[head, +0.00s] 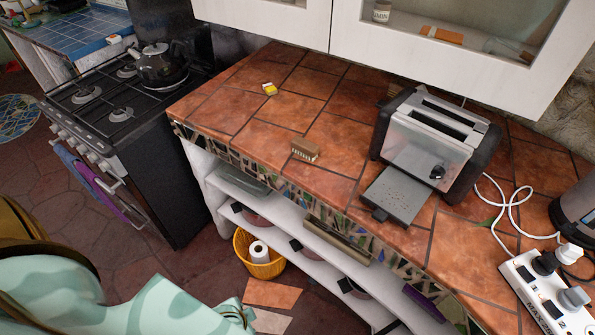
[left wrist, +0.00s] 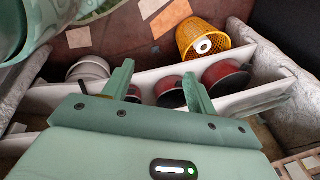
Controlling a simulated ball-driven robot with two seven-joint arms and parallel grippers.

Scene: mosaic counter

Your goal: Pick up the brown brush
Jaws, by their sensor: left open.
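The brown brush (head: 305,149), a small brown block with pale bristles along its side, lies on the tiled counter (head: 345,130) near its front edge, left of the toaster. My left gripper (left wrist: 157,67) shows in the left wrist view with its two green fingers apart and nothing between them. It points toward the shelves under the counter, and the brush is not in that view. In the head view my mint-green left arm is at the lower left, apart from the brush, and its fingers cannot be made out. My right gripper is in neither view.
A toaster (head: 434,140) with its tray pulled out stands right of the brush. A small yellow-and-white item (head: 270,89) lies farther back. A power strip (head: 545,290) and cables are at the right. White shelves (head: 290,230) and a yellow basket (head: 258,268) are below.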

